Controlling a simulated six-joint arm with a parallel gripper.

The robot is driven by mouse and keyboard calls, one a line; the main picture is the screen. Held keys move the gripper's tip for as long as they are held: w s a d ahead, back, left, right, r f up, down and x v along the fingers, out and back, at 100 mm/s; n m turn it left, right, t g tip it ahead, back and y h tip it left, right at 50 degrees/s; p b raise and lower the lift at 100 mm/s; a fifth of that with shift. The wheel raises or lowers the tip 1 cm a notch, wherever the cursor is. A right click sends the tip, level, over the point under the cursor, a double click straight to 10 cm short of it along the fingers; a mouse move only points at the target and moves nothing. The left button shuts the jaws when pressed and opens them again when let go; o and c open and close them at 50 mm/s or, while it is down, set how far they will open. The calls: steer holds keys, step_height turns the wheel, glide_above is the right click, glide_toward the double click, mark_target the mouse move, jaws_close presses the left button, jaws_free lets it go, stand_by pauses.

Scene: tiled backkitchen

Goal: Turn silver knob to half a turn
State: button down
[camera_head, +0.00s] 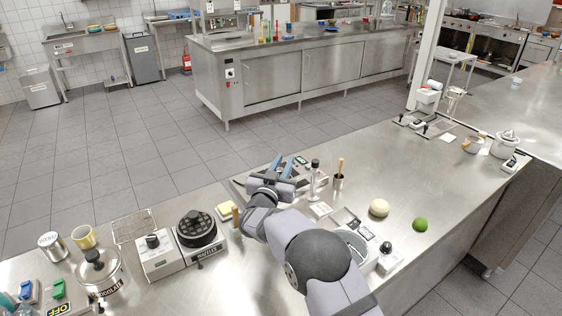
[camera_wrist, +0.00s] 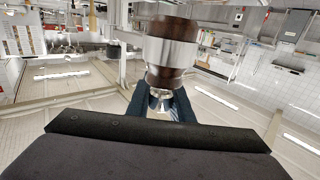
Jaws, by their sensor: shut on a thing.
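My gripper (camera_head: 283,164) is over the near counter, its blue fingers pointing away from the head camera. In the wrist view the fingers (camera_wrist: 160,100) are closed around a small shiny silver piece (camera_wrist: 159,96), which I take for the silver knob. A large silver-and-brown cylinder (camera_wrist: 172,52) stands right beyond the fingertips, and I cannot tell whether it is joined to that piece. In the head view a dark device panel (camera_head: 299,160) shows by the fingertips; the held part is hidden there by my gripper.
On the steel counter (camera_head: 405,175), a black-topped upright item (camera_head: 315,166) and a cup with a wooden handle (camera_head: 338,180) stand close right of my gripper. A green ball (camera_head: 420,224) lies right.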

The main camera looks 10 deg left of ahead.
mark_target(280, 173)
steer(key=m+h, duration=0.2)
steer(key=h, duration=0.1)
steer(key=shift+s+d+g+h, duration=0.1)
steer(key=shift+d+g+h, duration=0.2)
steer(key=shift+d+g, duration=0.1)
steer(key=shift+d+m+g+h+b, duration=0.25)
steer(key=shift+m+g+h+b, duration=0.15)
steer(key=shift+m+h, duration=0.6)
steer(key=shift+s+d+h, duration=0.1)
steer(key=shift+h, duration=0.2)
steer(key=c, duration=1.6)
jaws_free()
steer(key=shift+o, duration=0.2)
steer(key=shift+s+a+b, duration=0.3)
steer(key=shift+s+b, duration=0.05)
steer(key=shift+s, duration=0.2)
steer(key=b+v, duration=0.2)
steer(key=v, duration=0.4)
